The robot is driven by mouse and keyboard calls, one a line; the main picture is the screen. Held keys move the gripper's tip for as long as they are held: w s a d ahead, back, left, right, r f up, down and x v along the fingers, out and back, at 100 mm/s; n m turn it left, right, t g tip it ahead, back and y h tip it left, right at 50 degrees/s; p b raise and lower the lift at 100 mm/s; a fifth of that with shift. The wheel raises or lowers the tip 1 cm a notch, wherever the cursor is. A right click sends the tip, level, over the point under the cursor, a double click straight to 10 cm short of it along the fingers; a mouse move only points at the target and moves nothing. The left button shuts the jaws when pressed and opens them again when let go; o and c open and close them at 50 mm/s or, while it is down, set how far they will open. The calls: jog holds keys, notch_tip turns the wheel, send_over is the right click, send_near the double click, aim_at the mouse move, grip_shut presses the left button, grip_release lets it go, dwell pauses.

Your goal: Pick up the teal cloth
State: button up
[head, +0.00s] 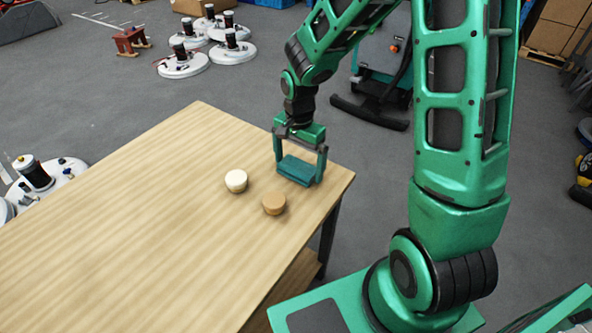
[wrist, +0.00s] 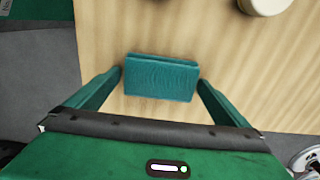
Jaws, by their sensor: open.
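The teal cloth (head: 297,168) is a folded rectangular block lying on the wooden table near its right corner. It also shows in the wrist view (wrist: 161,78), between the fingertips. My gripper (head: 297,172) is open, with its fingers pointing down on either side of the cloth. In the wrist view my gripper (wrist: 160,80) has one finger near each short end of the cloth. Whether the fingers touch the cloth is not clear.
The wooden table (head: 120,220) is mostly bare to the left. A cream round piece (head: 236,180) and a tan round piece (head: 274,203) stand left of the cloth. The table's right edge is close to the cloth. Several white discs with dark tops (head: 183,65) sit on the floor behind.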

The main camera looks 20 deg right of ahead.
aim_at(296, 168)
jog(key=shift+f, duration=0.1)
jog(key=shift+c, duration=0.3)
jog(key=c, duration=1)
jog(key=shift+o, duration=0.2)
jog(key=shift+r, duration=0.6)
jog(key=r, duration=0.2)
jog(key=a+r, duration=0.1)
jog(key=shift+s+r, duration=0.25)
jog(key=shift+r, duration=0.05)
jog(key=s+a+r, duration=0.5)
jog(key=a+r, duration=0.1)
jog(key=a, duration=0.3)
jog(key=shift+s+r, duration=0.15)
jog(key=shift+s, duration=0.1)
